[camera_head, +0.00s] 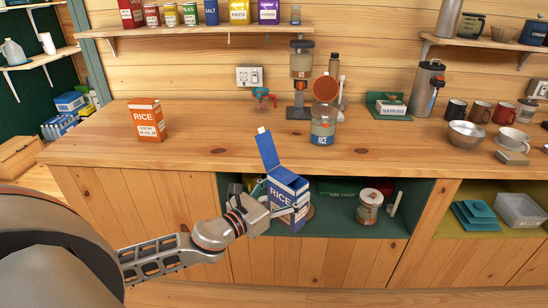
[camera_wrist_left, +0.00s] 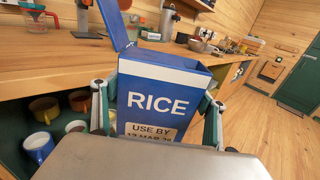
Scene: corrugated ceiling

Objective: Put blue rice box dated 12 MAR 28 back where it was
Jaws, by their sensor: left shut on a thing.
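The blue rice box (camera_head: 287,190) is upright with its top flap open, in front of the open shelf below the counter. My left gripper (camera_head: 283,209) is shut on it, one finger on each side. In the left wrist view the blue rice box (camera_wrist_left: 160,98) faces me with "RICE" and a "USE BY" label whose date is partly cut off by my gripper (camera_wrist_left: 158,110). An orange rice box (camera_head: 147,120) stands on the counter at the left. A jar labelled rice (camera_head: 322,124) stands on the counter behind. My right gripper is not in view.
The green-lined shelf (camera_head: 340,224) below the counter holds a jar (camera_head: 369,207) and a green box marked "USE FIRST" (camera_head: 343,188). Mugs (camera_wrist_left: 40,140) show at the left in the wrist view.

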